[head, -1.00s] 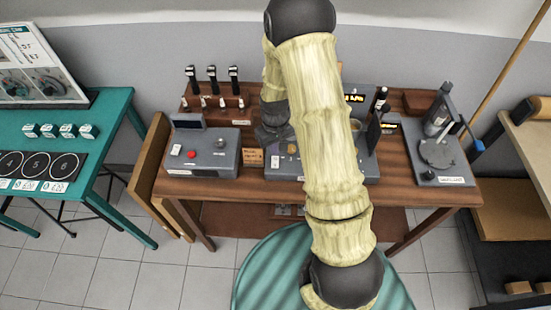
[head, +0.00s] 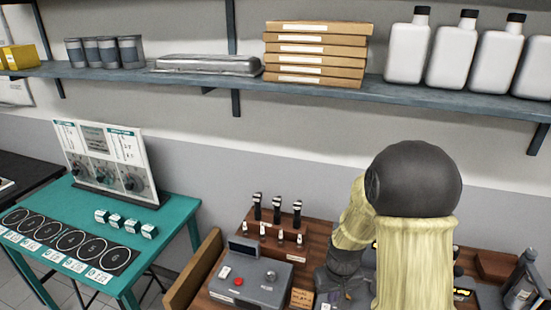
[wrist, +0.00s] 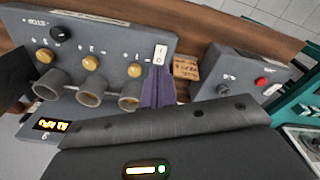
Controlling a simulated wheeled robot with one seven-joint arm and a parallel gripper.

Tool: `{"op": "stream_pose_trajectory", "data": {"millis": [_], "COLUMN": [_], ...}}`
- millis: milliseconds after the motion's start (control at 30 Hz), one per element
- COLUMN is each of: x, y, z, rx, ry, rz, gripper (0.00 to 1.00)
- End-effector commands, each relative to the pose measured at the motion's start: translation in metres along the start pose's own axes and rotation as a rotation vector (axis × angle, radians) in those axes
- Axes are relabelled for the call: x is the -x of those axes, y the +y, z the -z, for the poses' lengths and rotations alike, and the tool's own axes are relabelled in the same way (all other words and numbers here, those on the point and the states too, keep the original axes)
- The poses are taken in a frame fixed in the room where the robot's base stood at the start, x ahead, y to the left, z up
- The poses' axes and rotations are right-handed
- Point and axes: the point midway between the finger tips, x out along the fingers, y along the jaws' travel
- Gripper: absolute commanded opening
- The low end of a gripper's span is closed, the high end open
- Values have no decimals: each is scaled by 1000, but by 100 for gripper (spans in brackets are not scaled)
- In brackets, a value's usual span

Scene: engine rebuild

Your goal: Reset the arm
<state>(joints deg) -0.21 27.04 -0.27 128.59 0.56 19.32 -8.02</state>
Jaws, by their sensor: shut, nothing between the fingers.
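My arm (head: 415,260) is raised in front of the wooden workbench in the head view, bent at a dark round joint. The dark lower end of the arm (head: 345,285) hangs over the bench behind it, and its fingertips cannot be made out there. In the wrist view my gripper (wrist: 157,88) shows as purple-grey fingers closed together with nothing held. They point at a grey panel (wrist: 100,50) with yellow knobs, a white switch and several round sockets. I cannot tell whether they touch it.
A grey box with a red button (head: 250,278) and a rack of black-topped tools (head: 277,235) stand on the bench. A teal table (head: 180,215) with numbered circles is at left. A shelf (head: 330,93) above holds cartons (head: 316,55) and white bottles (head: 455,52).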

Motion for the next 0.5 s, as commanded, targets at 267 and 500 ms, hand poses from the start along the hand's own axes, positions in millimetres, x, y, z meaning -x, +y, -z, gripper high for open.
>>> {"op": "stream_pose_trajectory", "data": {"millis": [267,500], "x": [43,61], "y": [-7,-12], "z": [-53,-93], "rx": [-74,-123], "ry": [87,139], "rz": [-8,-11], "gripper": [0,0]}}
